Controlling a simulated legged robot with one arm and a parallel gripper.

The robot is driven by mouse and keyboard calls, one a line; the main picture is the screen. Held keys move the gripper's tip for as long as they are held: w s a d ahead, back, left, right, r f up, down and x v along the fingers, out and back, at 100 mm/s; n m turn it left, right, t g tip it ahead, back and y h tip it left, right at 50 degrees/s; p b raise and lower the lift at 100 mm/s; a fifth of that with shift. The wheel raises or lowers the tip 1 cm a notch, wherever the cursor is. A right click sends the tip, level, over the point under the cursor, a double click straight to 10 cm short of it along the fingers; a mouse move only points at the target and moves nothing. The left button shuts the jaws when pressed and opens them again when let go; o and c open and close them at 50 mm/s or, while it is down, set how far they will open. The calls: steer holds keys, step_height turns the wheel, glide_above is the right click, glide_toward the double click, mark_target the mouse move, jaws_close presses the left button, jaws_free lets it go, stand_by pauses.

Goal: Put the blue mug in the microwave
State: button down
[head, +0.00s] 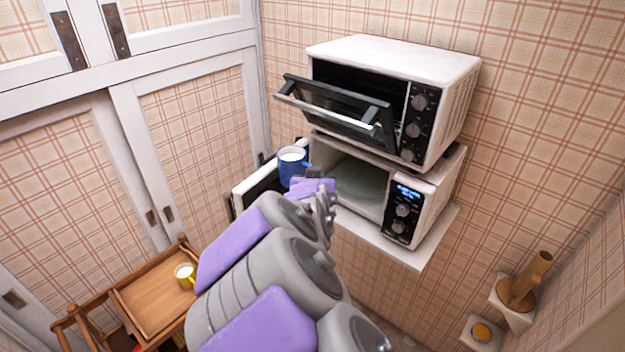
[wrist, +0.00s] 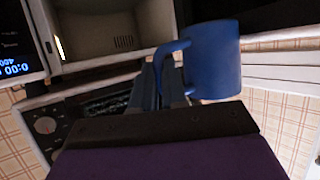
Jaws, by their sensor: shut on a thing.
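The blue mug (head: 292,165) is held up in front of the open lower microwave (head: 425,200), at the left of its opening. The mug looks upright in the head view, with something white inside. In the wrist view the mug (wrist: 212,62) shows large, its handle between the fingers of my gripper (wrist: 172,75). My gripper is shut on the handle. The microwave door stands swung open to the left, behind the mug. The cavity (head: 360,182) shows a pale round plate and no other thing. In the wrist view the cavity (wrist: 110,30) lies beyond the fingers.
A white toaster oven (head: 400,60) with its glass door (head: 335,115) tilted open sits above the microwave. A wooden cart (head: 150,300) with a yellow mug (head: 185,274) stands at lower left. Small wall shelves (head: 512,305) are at lower right. Cabinets line the left.

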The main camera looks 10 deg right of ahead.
step_height(320, 180, down, 4)
steer(key=b, duration=0.4)
step_height(320, 180, up, 11)
steer(key=a+p, duration=0.1)
steer(key=p, duration=1)
steer(key=shift+w+t, duration=0.2)
steer(key=shift+t, duration=0.1)
steer(key=shift+d, duration=0.15)
